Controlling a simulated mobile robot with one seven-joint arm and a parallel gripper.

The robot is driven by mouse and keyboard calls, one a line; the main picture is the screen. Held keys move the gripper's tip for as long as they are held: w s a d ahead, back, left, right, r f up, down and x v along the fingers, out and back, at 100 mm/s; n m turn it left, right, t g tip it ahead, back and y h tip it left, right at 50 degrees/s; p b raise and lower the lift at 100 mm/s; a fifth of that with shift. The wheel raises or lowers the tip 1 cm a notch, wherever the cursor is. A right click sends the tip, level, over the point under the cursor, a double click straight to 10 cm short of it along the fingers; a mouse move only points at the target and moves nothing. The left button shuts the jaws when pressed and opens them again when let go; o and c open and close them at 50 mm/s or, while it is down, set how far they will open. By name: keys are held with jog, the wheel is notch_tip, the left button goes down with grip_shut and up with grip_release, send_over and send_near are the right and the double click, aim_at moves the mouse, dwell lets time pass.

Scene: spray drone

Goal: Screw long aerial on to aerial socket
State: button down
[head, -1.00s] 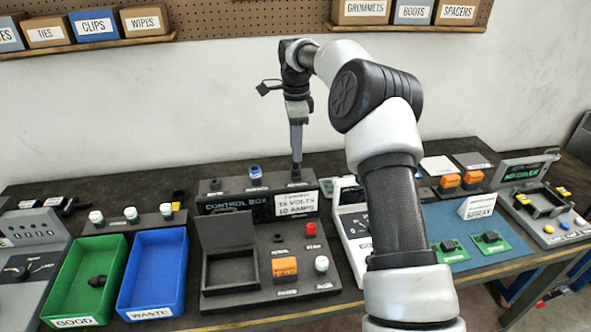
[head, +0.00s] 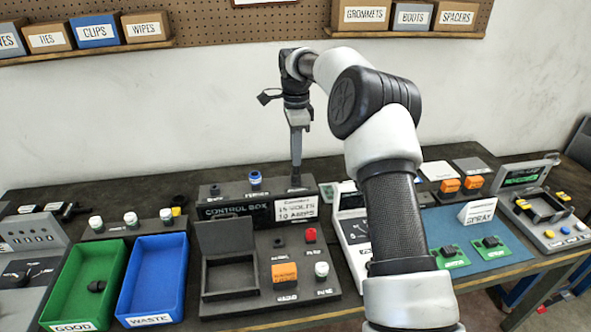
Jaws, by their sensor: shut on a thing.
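My gripper (head: 298,124) points straight down above the right part of the control box's raised back (head: 225,210). It is shut on a thin dark upright piece, which looks like the long aerial (head: 296,154). The aerial's lower end meets or nearly meets the box top, where the aerial socket seems to be. The socket itself is hidden or too small to make out, so I cannot tell whether the thread is engaged.
A blue-capped part (head: 255,180) stands on the box top left of the aerial. In front are an open-lidded compartment (head: 228,275), an orange block (head: 284,274) and a red button (head: 310,235). Green (head: 62,292) and blue (head: 158,275) trays lie left. A grey-white meter (head: 352,225) stands right.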

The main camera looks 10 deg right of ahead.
jog(key=shift+r, duration=0.15)
jog(key=shift+r+p, duration=1.65)
jog(key=shift+r, duration=0.3)
